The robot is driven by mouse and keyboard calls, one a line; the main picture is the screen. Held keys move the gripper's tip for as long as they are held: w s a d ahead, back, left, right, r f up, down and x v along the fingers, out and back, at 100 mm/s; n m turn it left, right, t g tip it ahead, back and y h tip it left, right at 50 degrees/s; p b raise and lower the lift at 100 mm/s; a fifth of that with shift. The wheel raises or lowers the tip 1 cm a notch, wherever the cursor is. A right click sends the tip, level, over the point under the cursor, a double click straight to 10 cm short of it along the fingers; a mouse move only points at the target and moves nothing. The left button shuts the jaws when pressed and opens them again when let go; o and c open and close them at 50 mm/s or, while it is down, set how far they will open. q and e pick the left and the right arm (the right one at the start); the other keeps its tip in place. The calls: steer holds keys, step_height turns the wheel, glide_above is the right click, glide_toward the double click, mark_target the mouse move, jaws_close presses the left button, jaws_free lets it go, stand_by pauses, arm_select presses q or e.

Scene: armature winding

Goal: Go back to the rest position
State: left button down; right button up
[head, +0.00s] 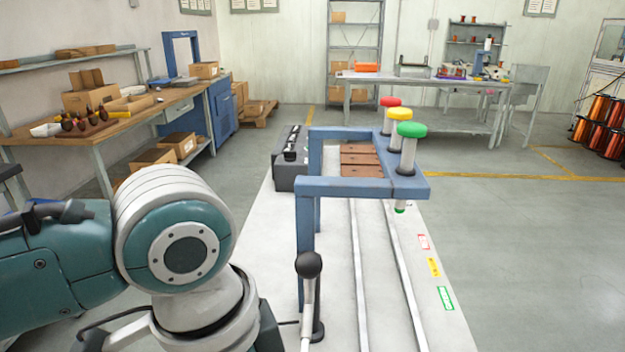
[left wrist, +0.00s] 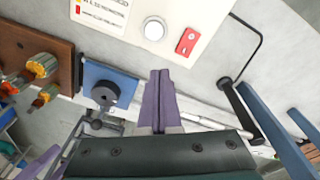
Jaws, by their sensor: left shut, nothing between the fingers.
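My left arm (head: 170,240) comes in from the left in the head view, bent at a teal and white joint. Its gripper is hidden there, below the picture. In the left wrist view my left gripper (left wrist: 160,78) shows as two purple fingers pressed together with nothing between them. My right arm and gripper are in neither view.
A blue frame (head: 345,188) with red, yellow and green knobs stands on the white bench (head: 385,320). A black-knobbed lever (head: 308,266) is close to my left arm. The left wrist view shows a panel with a white button (left wrist: 154,28) and red switch (left wrist: 187,41).

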arm_select(q)
steer(key=s+d+r+n+t+h, duration=0.1)
steer(key=s+d+r+n+h, duration=0.25)
steer(key=s, duration=0.25)
steer(key=s+a+r+n+t+y+p, duration=0.1)
steer(key=s+a+n+y, duration=0.15)
steer(key=a, duration=0.55)
steer(key=s+a+r+n+t+y+p, duration=0.1)
steer(key=s+a+r+n+t+y, duration=0.1)
steer(key=s+a+n, duration=0.35)
step_height(320, 180, up, 38)
steer(key=w+a+p, duration=0.1)
steer(key=a+p, duration=0.1)
steer(key=p, duration=3.6)
steer(key=shift+f+m, duration=0.15)
steer(key=shift+m, duration=0.3)
